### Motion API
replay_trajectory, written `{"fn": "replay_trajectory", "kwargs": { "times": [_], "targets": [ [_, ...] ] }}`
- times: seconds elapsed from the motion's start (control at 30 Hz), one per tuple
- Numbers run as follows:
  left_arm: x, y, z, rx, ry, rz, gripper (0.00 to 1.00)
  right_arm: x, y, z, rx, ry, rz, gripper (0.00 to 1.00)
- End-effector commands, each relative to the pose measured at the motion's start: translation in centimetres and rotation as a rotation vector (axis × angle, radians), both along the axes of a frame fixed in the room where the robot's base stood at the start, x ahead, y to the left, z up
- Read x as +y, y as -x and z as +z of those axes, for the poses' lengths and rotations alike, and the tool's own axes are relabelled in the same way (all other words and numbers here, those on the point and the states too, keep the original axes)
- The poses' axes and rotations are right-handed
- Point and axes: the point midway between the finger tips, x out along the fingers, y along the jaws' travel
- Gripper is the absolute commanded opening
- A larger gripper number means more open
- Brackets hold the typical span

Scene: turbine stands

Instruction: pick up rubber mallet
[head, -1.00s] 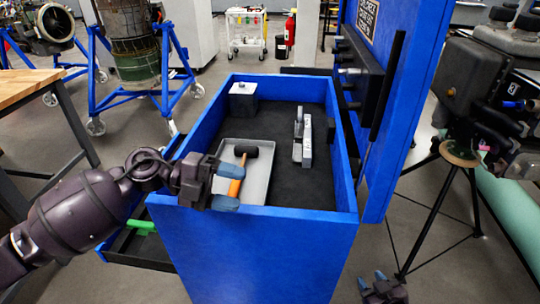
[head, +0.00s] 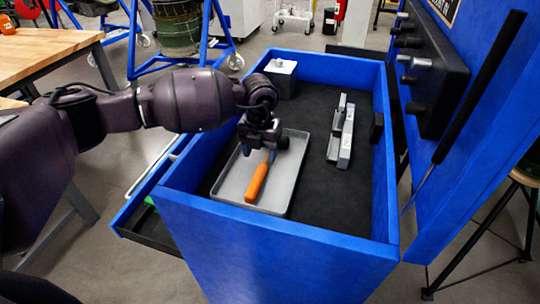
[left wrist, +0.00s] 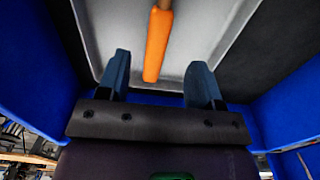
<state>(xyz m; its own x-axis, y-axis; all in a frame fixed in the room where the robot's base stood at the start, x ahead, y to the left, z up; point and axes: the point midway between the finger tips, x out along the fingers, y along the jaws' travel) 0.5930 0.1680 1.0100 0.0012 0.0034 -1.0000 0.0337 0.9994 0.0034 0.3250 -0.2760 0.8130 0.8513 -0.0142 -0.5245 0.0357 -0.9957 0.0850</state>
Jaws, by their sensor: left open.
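The rubber mallet (head: 257,184) lies in a grey tray (head: 278,208) inside the blue bin. Its orange handle points toward the bin's front; its head is hidden behind my left gripper in the head view. My left gripper (head: 264,146) is open and empty above the tray, over the head end of the mallet. In the left wrist view, the orange handle (left wrist: 157,45) shows between the two blue fingers of the left gripper (left wrist: 160,66), apart from both. The mallet's head is out of that view. My right gripper is not in view.
The blue bin's walls (head: 275,245) surround the tray. A blue panel (head: 480,110) rises on the right.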

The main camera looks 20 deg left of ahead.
Motion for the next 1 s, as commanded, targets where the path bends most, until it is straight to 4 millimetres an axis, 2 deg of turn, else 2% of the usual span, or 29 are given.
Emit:
{"fn": "replay_trajectory", "kwargs": {
  "times": [0.1, 0.37, 0.7, 0.93, 1.0],
  "targets": [
    [-0.1, 0.0, -1.8, 0.002, 0.002, 0.001, 0.6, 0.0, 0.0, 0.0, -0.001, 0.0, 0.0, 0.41],
    [0.1, 0.1, -3.3, 0.001, 0.002, 0.001, 0.6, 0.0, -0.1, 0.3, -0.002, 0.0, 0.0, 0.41],
    [0.2, 0.2, -7.5, 0.002, 0.003, 0.001, 0.6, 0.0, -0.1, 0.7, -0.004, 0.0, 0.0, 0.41],
    [0.2, 0.2, -7.7, 0.001, 0.003, -0.001, 0.6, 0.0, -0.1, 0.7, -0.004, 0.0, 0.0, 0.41],
    [0.2, 0.2, -7.7, 0.001, 0.003, -0.001, 0.5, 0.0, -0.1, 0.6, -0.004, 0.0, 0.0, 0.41]
  ]
}}
